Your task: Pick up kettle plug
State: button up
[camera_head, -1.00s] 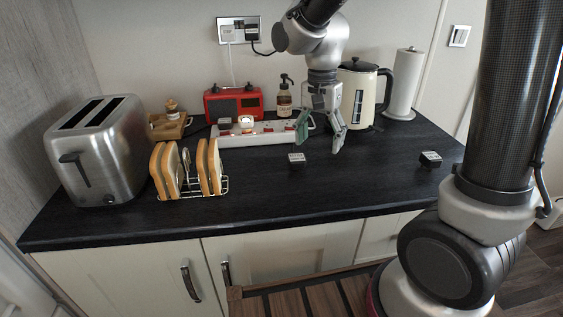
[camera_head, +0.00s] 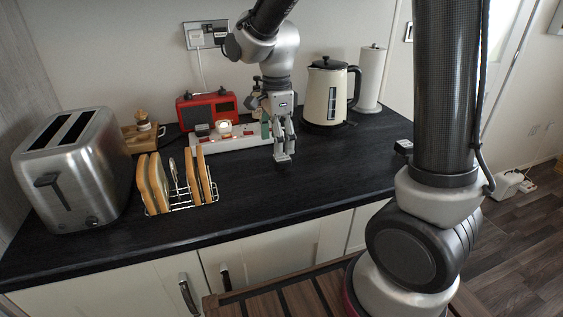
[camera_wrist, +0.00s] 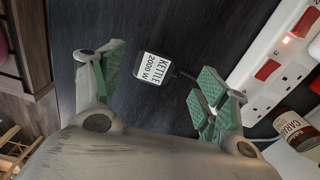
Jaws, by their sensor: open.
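The kettle plug (camera_wrist: 153,68) lies on the black worktop in the wrist view. It is a dark plug with a white label reading "KETTLE 2000 W". Its cord runs toward the right finger. My gripper (camera_wrist: 158,74) is open, with green-padded fingers on either side of the plug in this view and a gap on both sides. In the head view my gripper (camera_head: 284,152) points down just above the worktop and hides the plug. The cream and black kettle (camera_head: 327,92) stands behind it to the right.
A white power strip (camera_head: 213,141) with red switches lies behind my gripper, beside a red radio (camera_head: 207,107). A toast rack (camera_head: 181,205) and toaster (camera_head: 75,170) stand left. Another dark plug (camera_head: 403,146) lies right. The worktop front is clear.

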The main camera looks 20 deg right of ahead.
aim_at(282, 163)
jog(key=f, duration=0.5)
jog(key=shift+s+d+f, duration=0.1)
jog(key=shift+s+f, duration=0.15)
jog(key=shift+f, duration=0.05)
jog(key=shift+c, duration=0.5)
jog(key=c, duration=1)
